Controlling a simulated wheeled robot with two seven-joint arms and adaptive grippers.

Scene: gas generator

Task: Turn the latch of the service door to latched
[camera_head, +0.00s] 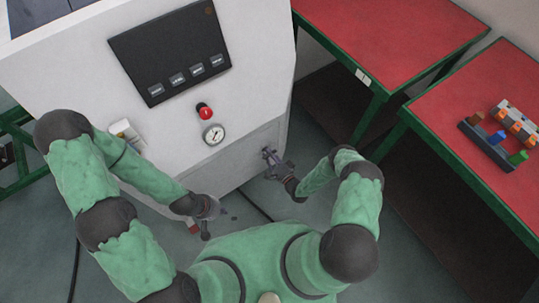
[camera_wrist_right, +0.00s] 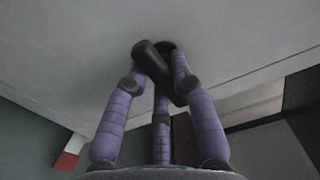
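The service door (camera_head: 240,157) is the grey panel low on the white generator cabinet, and it looks shut. Its latch is a small dark handle (camera_wrist_right: 153,62), tilted in the right wrist view. My right gripper (camera_head: 271,159) is at the right part of the door and covers the latch in the head view. In the right wrist view its purple fingers (camera_wrist_right: 160,75) close in around the dark handle from both sides. My left gripper (camera_head: 212,210) hangs in front of the cabinet's lower edge, away from the latch; its finger opening is unclear.
Above the door are a pressure gauge (camera_head: 213,134), a red button (camera_head: 205,112) and a dark control panel (camera_head: 170,52). Red-topped tables (camera_head: 400,40) stand to the right, one with a rack of coloured parts (camera_head: 500,135). A cable (camera_head: 255,204) lies on the floor.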

